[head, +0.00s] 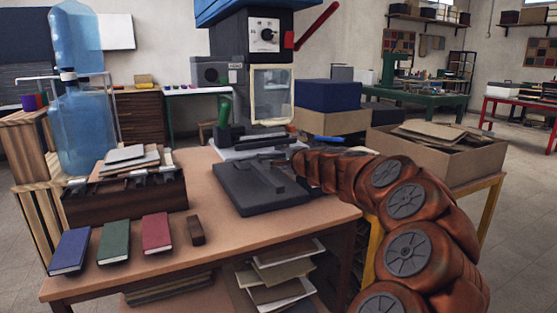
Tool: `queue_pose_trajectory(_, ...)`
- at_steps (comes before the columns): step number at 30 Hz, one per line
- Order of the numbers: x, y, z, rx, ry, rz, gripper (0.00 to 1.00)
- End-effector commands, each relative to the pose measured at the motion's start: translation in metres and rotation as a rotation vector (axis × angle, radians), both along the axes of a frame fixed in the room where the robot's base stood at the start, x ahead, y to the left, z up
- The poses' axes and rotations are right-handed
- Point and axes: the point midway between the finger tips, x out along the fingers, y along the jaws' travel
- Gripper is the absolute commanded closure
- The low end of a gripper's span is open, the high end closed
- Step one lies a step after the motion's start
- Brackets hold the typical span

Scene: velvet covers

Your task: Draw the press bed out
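The press (250,65) stands at the back of the wooden table, with a blue top, a round dial, a red lever (317,26) and a clear framed guard (271,95). The press bed (250,200) is a flat dark grey plate lying in front of the press, on the table. A dark raised bar (268,172) runs along its top. My copper-brown arm comes in from the lower right, and my gripper (296,163) is at the bed's right rear side, by the bar. Its fingers are too small and hidden to read, and I cannot tell if it touches the bed.
Blue, green and red books (115,242) and a small brown block (196,230) lie at the table's front left. A dark wooden box (125,200) of tools stands behind them. An open cardboard box (440,160) is at right. The table's front middle is clear.

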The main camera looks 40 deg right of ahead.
Motion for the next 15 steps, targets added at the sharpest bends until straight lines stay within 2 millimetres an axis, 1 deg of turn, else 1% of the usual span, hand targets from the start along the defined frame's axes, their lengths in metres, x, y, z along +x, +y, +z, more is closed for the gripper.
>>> queue_pose_trajectory(1,0.006,-0.002,-0.004,0.000,0.003,0.000,0.61)
queue_pose_trajectory(6,0.016,-0.006,-0.003,-0.001,-0.001,-0.001,0.61)
queue_pose_trajectory(15,0.021,-0.007,-0.003,-0.001,-0.002,0.001,0.61)
